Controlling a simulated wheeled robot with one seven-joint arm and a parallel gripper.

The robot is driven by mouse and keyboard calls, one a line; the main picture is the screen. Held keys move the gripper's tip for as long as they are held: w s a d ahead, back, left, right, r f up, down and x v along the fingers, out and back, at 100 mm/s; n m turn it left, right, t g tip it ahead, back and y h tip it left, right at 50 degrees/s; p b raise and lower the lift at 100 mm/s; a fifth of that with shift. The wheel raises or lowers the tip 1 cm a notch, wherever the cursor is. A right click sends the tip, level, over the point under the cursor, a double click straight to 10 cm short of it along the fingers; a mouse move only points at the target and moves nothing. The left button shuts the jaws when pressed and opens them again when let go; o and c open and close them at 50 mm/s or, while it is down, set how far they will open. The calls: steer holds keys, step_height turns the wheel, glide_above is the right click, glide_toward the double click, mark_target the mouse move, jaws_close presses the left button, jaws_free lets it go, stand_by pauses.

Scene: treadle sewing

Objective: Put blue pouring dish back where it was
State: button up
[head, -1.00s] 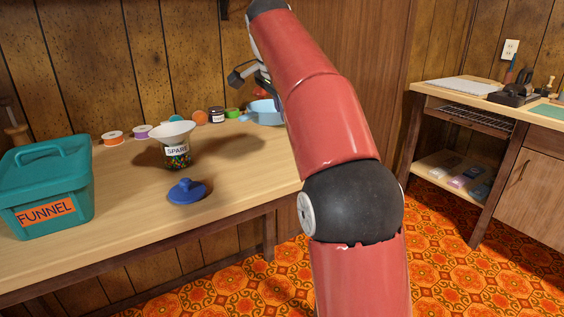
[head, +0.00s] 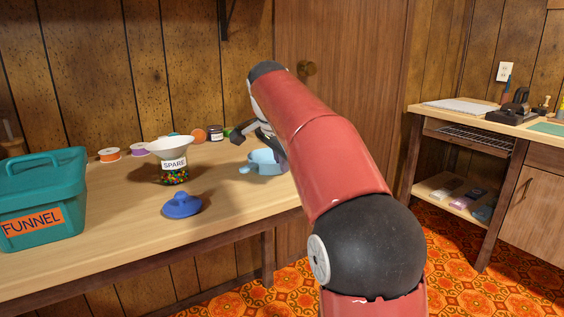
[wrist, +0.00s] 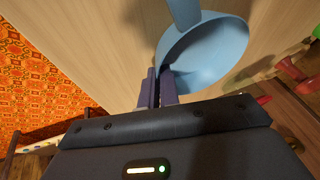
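The light blue pouring dish (head: 266,162) is at the right end of the wooden workbench, near its front edge, partly hidden by my arm. In the wrist view the dish (wrist: 208,56) is an open bowl with a tongue-like projection at the top. My gripper's two dark purple fingers (wrist: 158,88) are close together on the dish's rim, one at its inner side. The gripper is shut on the rim. I cannot tell whether the dish touches the bench. In the head view my gripper is mostly hidden behind my arm.
On the bench (head: 120,228) stand a teal FUNNEL box (head: 42,205), a SPARE jar (head: 174,172) with a white funnel on top, and a blue knobbed lid (head: 182,205). Spools (head: 109,155) and small jars (head: 215,133) line the wall. A second desk (head: 470,116) is at right.

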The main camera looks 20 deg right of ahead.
steer(key=o, duration=0.4)
steer(key=p+v, duration=0.4)
steer(key=v, duration=0.8)
steer(key=shift+r, duration=0.15)
steer(key=shift+s, duration=0.1)
